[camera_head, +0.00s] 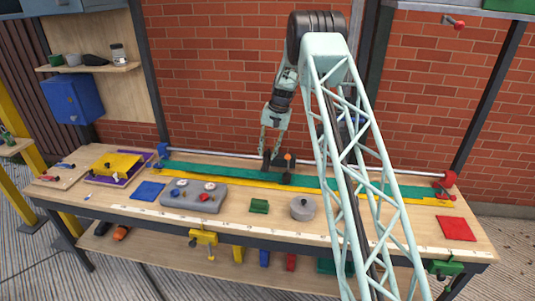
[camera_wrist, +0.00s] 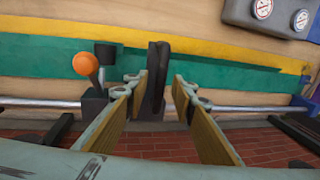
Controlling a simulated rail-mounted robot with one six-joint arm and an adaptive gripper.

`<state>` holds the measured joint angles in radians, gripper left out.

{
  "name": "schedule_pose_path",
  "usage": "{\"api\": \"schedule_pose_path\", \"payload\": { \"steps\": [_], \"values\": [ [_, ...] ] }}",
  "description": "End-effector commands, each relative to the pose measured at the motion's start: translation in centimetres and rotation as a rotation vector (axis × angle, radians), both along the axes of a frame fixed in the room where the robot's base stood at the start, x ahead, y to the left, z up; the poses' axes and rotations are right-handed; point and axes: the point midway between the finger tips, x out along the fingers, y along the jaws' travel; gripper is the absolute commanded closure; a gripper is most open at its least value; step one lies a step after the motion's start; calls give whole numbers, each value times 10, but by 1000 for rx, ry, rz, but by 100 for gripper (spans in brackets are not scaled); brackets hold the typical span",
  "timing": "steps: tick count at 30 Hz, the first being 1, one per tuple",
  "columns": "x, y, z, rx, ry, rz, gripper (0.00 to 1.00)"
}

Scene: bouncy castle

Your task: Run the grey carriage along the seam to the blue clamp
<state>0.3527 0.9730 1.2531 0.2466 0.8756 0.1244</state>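The dark grey carriage (camera_head: 284,178) sits on the rail over the green strip near the middle of the bench, with an orange knob (camera_wrist: 85,64) on it. Its upright dark handle (camera_wrist: 156,78) stands between my gripper's fingers. My gripper (camera_head: 268,153) points down at the carriage and is open; in the wrist view its two fingers (camera_wrist: 160,100) straddle the handle, with a visible gap on the right side. The blue clamp (camera_head: 162,150) is at the rail's left end, and blue also shows at the right edge of the wrist view (camera_wrist: 301,102). The seam (camera_head: 230,180) runs between green and yellow strips.
A red clamp (camera_head: 448,180) holds the rail's right end. In front of the strips are a grey gauge box (camera_head: 194,196), a green block (camera_head: 259,206) and a round grey weight (camera_head: 302,208). The strip left of the carriage looks clear.

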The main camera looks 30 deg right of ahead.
Motion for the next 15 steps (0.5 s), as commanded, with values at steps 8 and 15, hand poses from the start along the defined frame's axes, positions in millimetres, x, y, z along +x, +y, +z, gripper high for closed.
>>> {"api": "schedule_pose_path", "payload": {
  "steps": [8, 15],
  "values": [
    [0, 0, -1, 0, 0, 0, 76],
    [0, 0, 0, 0, 0, 0, 94]
  ]
}}
